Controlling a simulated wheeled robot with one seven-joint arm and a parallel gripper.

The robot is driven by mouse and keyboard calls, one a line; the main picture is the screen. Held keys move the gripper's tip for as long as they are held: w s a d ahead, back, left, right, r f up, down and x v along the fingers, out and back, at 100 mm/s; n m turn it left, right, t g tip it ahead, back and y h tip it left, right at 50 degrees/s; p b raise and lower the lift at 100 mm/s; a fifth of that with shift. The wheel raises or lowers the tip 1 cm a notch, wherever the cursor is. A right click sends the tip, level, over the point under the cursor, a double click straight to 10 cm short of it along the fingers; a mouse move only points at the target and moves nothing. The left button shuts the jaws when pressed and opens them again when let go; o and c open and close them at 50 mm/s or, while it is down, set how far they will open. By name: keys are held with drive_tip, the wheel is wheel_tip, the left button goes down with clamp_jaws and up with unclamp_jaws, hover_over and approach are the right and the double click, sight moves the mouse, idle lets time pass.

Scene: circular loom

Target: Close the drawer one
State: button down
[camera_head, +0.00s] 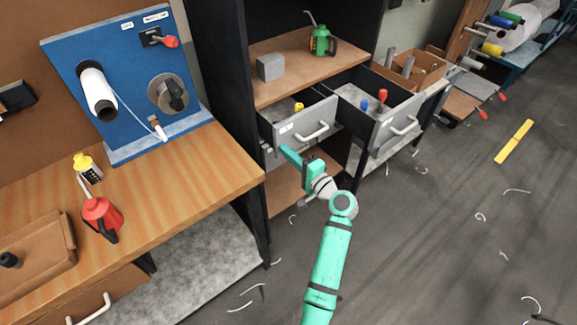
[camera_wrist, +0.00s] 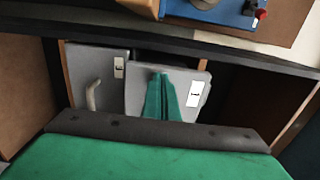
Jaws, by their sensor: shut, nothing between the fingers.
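Two grey-fronted drawers stand pulled out side by side in the dark cabinet. The left drawer (camera_head: 302,124) has a pale handle, a small white label and a yellow item inside. The right drawer (camera_head: 394,122) holds blue and red items and also has a handle and label. I cannot read which label is one. My green gripper (camera_head: 291,156) is just below and in front of the left drawer's front. In the wrist view my shut, empty fingers (camera_wrist: 168,98) overlap a grey labelled front (camera_wrist: 140,95); contact is unclear. Another front with a handle (camera_wrist: 92,68) shows beside it.
Above the drawers is a shelf (camera_head: 290,62) with a grey block (camera_head: 271,67) and a green can (camera_head: 322,41). A wooden workbench (camera_head: 190,175) with a blue panel stands at left. The floor (camera_head: 430,230) at right is open, with scattered white scraps.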

sight(270, 136)
drive_tip(key=x, duration=0.8)
drive_tip(key=shift+w+a, duration=0.15)
drive_tip(key=shift+a, duration=0.15)
drive_tip(key=shift+w+r, duration=0.1)
drive_tip(key=shift+r, duration=0.05)
drive_tip(key=shift+a, duration=0.25)
drive_tip(key=shift+d, duration=0.4)
drive_tip(key=v, duration=1.4)
drive_tip(key=shift+s, duration=0.2)
